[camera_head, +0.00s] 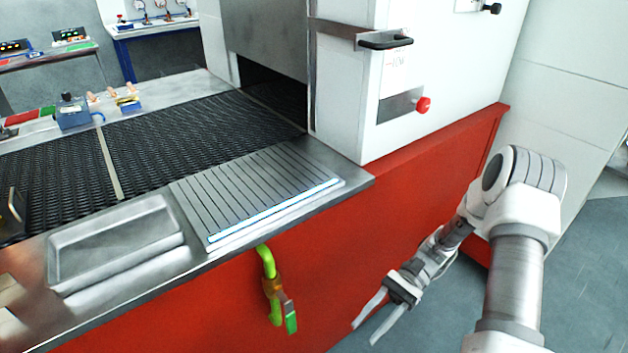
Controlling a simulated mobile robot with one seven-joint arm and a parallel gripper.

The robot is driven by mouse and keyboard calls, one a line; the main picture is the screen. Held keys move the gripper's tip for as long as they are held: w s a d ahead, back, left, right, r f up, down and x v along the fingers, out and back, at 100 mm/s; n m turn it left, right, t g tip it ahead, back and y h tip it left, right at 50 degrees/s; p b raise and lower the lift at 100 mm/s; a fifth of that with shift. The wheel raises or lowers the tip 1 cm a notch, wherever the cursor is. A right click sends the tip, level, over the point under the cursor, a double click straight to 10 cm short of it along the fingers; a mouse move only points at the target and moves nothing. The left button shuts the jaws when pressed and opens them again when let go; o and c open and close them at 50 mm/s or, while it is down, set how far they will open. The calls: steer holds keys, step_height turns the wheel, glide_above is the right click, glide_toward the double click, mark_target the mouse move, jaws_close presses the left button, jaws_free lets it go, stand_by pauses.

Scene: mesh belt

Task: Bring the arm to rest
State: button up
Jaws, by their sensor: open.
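My gripper (367,326) is at the lower middle right of the head view, at the end of my white and grey arm. Its two pale fingers are apart, with nothing between them. It points down and left, in front of the red side panel (400,215) of the belt machine and below the level of its metal top. The arm is bent, with its elbow at the right.
A green and yellow handle (271,285) sticks out from the red panel, left of my gripper. Above are a slatted plate (255,190), a metal tray (115,240) and the black mesh belt (150,150). Grey floor (585,270) is clear at the right.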

steer(key=s+r+n+t+h+p, duration=0.2)
steer(key=r+n+t+h+p, duration=0.1)
steer(key=r, duration=1.1)
steer(key=s+d+r+n+t+h+p, duration=0.1)
steer(key=s+r+n+t+h+p, duration=0.2)
steer(key=r, duration=1)
steer(key=s+d+r+n+t+h+p, duration=0.1)
steer(key=r+t+h+p, duration=0.4)
steer(key=r+t, duration=0.5)
step_height(320, 180, up, 5)
steer(key=shift+s+d+f+n+p, duration=0.15)
steer(key=shift+s+d+n+p, duration=0.1)
steer(key=shift+s+n+p, duration=0.7)
steer(key=shift+w+a, duration=0.15)
